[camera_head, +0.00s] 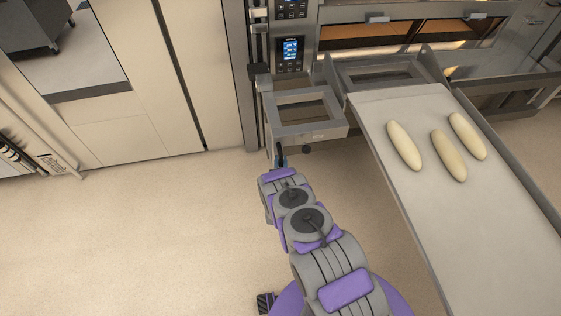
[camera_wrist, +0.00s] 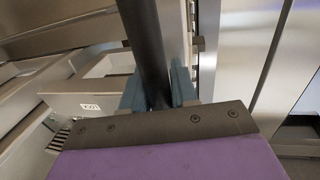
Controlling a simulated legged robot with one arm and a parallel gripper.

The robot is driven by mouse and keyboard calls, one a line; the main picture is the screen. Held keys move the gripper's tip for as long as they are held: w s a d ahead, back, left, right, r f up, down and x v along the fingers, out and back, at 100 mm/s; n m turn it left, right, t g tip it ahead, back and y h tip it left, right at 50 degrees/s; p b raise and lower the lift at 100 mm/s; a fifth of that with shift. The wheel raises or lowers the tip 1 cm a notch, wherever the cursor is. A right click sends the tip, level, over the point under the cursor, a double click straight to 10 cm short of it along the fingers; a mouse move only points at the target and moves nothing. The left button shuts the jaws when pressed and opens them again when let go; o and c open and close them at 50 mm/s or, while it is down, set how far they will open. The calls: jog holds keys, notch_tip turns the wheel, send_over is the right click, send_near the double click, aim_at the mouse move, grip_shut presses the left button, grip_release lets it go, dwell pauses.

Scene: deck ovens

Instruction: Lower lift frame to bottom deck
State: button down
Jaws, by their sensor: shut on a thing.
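The grey lift frame (camera_head: 320,131) stands in front of the deck oven at upper centre, with an open rectangular bracket on its left side. My gripper (camera_head: 280,161) is low at the front left of that bracket, mostly hidden behind my own arm. In the wrist view, the blue-grey fingers of my gripper (camera_wrist: 158,97) are shut around a dark round bar (camera_wrist: 146,40). Part of the grey frame (camera_wrist: 75,104) with a small white label shows left of the bar. Where the bar joins the frame cannot be made out.
A long loading board (camera_head: 472,216) with three pale loaves (camera_head: 448,155) slopes along the right. The oven's lit deck windows (camera_head: 365,38) and blue control display (camera_head: 291,49) are behind. Cream cabinet doors (camera_head: 135,80) stand at left. The floor (camera_head: 150,235) at lower left is clear.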

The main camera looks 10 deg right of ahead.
jog(key=shift+w+a+r, duration=0.1)
jog(key=shift+w+r, duration=0.1)
jog(key=shift+r, duration=0.15)
jog(key=c, duration=1.3)
grip_release()
jog(key=o, duration=0.3)
jog(key=shift+f, duration=0.2)
jog(key=shift+o, duration=0.2)
jog(key=shift+s, duration=0.15)
jog(key=s+a, duration=0.3)
jog(key=s, duration=1.3)
jog(key=shift+s+a, duration=0.2)
jog(key=shift+s, duration=0.2)
jog(key=shift+f, duration=0.1)
jog(key=shift+c, duration=0.4)
